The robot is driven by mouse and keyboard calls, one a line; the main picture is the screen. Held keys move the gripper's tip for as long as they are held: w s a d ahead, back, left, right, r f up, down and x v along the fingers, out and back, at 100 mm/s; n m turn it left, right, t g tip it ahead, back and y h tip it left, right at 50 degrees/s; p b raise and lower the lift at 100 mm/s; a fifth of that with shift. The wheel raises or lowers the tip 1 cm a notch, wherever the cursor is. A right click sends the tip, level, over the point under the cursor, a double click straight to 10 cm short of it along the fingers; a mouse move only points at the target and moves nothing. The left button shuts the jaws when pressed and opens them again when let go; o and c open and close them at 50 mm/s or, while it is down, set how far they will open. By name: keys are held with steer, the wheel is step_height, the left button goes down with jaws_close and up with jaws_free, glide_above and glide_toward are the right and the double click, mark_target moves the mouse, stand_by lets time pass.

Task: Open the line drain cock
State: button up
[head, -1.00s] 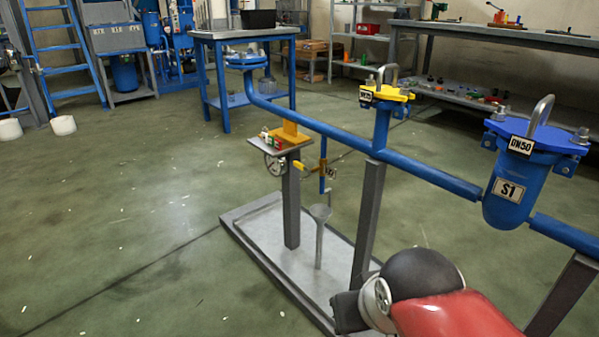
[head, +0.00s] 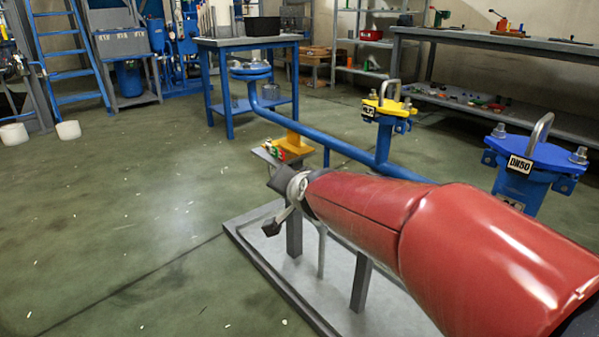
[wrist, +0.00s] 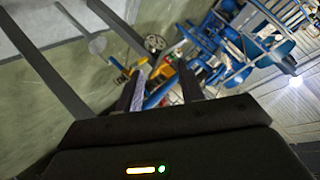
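The line drain cock hangs under the blue pipe (head: 330,140); in the head view my red arm hides it. In the wrist view, a small yellow part (wrist: 118,66), which looks like its lever, shows just left of my fingers, beside the pressure gauge (wrist: 155,42). My gripper (wrist: 162,72) has its two dark fingers apart, with nothing visibly gripped. The blue pipe passes behind and between the fingers. Whether a finger touches the lever cannot be told.
A small shelf with coloured items (head: 268,156) stands by the yellow bracket (head: 295,143). The grey funnel (wrist: 97,45) is below the drain. Grey posts (head: 361,283) rise from the skid base (head: 262,251).

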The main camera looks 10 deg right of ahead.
steer(key=w+f+m+t+h+p, duration=0.2)
steer(key=w+m+t+h, duration=0.2)
steer(key=w+m, duration=0.9)
steer(key=w+d+f+m+g+h+p, duration=0.1)
steer(key=w+d+f+m+g+h, duration=0.15)
steer(key=w+f+m+h, duration=0.55)
steer(key=w+d+f, duration=0.1)
steer(key=w, duration=0.1)
steer(key=w+d+f+n, duration=0.1)
steer(key=w+d, duration=0.1)
steer(key=w+d+f+n+t+h, duration=0.1)
steer(key=w+d, duration=0.1)
steer(key=shift+w, duration=0.2)
jaws_close()
